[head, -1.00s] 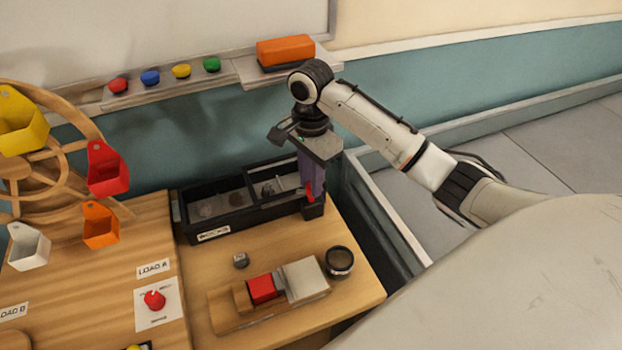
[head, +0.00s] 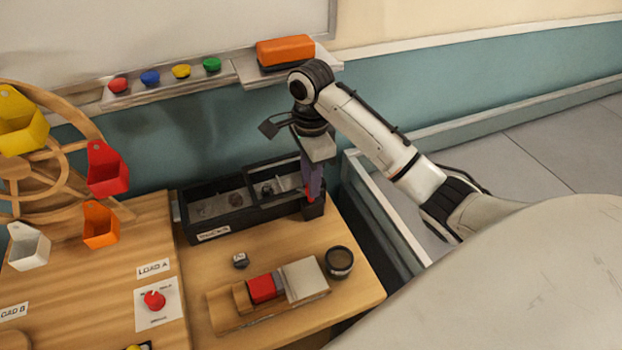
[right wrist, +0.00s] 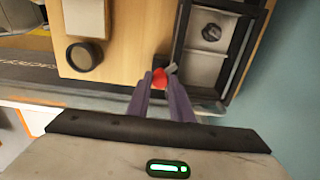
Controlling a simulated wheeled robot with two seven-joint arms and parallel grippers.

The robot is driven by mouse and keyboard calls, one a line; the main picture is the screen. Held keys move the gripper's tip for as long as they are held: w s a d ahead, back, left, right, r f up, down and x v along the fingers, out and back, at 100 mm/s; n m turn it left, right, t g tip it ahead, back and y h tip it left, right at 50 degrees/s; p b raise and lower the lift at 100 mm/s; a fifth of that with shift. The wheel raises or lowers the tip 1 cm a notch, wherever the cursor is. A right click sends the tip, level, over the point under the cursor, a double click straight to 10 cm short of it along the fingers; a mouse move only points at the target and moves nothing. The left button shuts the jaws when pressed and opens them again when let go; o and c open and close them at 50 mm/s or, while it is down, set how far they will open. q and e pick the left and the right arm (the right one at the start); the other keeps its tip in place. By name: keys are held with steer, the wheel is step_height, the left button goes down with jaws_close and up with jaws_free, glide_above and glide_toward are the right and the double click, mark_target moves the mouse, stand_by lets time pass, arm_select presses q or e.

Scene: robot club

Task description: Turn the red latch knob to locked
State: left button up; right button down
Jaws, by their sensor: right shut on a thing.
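The red latch knob (right wrist: 159,77) shows between the fingertips of my right gripper (right wrist: 160,88) in the right wrist view, with a small grey bar beside it. In the head view my right gripper (head: 312,192) points down with its purple fingers at the small black block (head: 313,211) by the right end of the black tray. It is shut on the red knob, which is mostly hidden by the fingers there. I cannot read any locked mark. My left gripper is not in view.
The black divided tray (head: 213,232) adjoins the knob's block. A round dark cup (head: 339,262) and a wooden fixture with a red block (head: 262,288) stand in front. Another red knob (head: 154,299) sits on a white card at left. The wooden wheel (head: 50,165) carries coloured buckets.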

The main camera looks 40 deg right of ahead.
steer(key=c, duration=1.6)
jaws_free()
steer(key=shift+o, duration=0.2)
steer(key=shift+r, duration=0.15)
step_height(320, 180, up, 10)
